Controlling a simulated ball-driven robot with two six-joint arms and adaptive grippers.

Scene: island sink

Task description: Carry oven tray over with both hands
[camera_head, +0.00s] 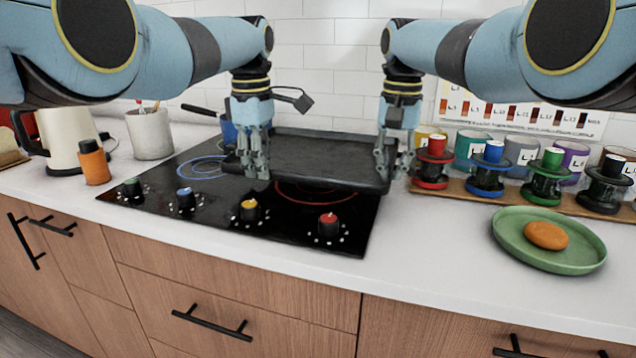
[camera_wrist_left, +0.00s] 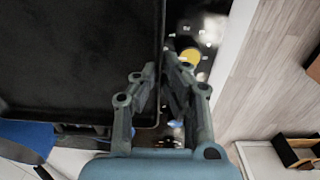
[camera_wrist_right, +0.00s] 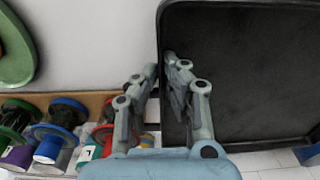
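The oven tray (camera_head: 325,158) is black, flat and rectangular, with a low rim. It is over the back right of the black hob, roughly level. I cannot tell how far it is above the surface. My left gripper (camera_head: 256,165) is at the tray's left side, its fingers closed around the rim; the left wrist view shows the tray (camera_wrist_left: 75,60) between the fingertips (camera_wrist_left: 160,68). My right gripper (camera_head: 392,168) is closed around the opposite rim; in the right wrist view the tray (camera_wrist_right: 255,75) passes between its fingertips (camera_wrist_right: 161,66).
The hob (camera_head: 285,222) has coloured knobs and a glowing red ring. A blue pan (camera_head: 229,132) stands behind the tray. A wooden rack (camera_head: 455,186) with coloured holders is close on the right. A green plate (camera_head: 572,262) with an orange-brown round item lies front right. Counter between hob and plate is clear.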

